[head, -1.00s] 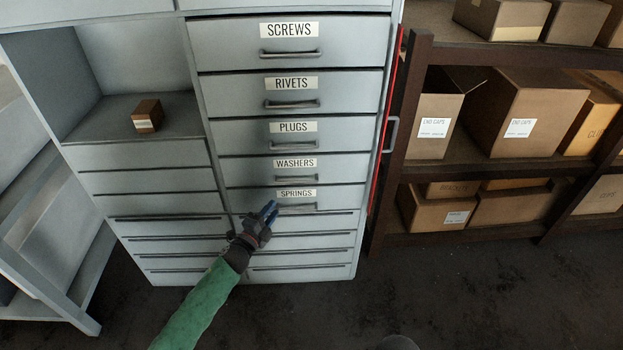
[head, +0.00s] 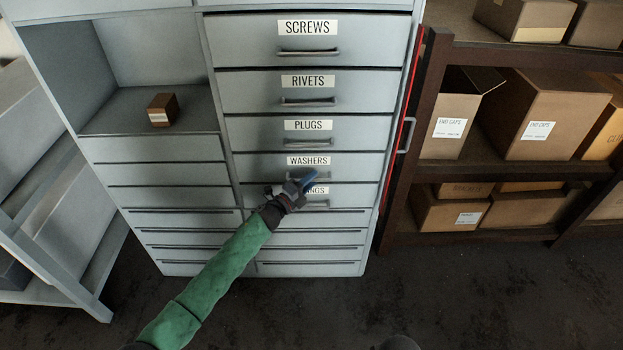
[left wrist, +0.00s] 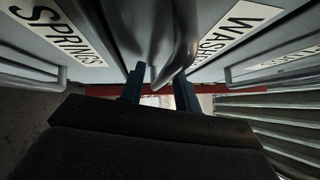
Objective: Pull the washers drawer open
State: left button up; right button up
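The washers drawer (head: 350,172) is shut in the grey cabinet, its front flush with the others. Its white label shows in the head view and, cut off, in the left wrist view. My left gripper (head: 302,184) is in front of the lower part of this drawer and hides some of its handle and the springs label. In the left wrist view, a grey bar handle (left wrist: 178,45), between the springs and washers labels, reaches between the two blue fingers. The fingers are apart, with a gap beside the bar. My right gripper is not in view.
The screws (head: 365,38), rivets (head: 372,95) and plugs (head: 360,132) drawers are shut above. A small brown box (head: 161,110) sits in the open cubby at left. A dark shelf (head: 500,170) with cardboard boxes stands at right. The floor in front is clear.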

pick_arm(q)
jog(key=shift+w+d, duration=0.2)
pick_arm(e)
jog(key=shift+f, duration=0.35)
pick_arm(q)
grip_shut()
jog(key=shift+s, duration=0.1)
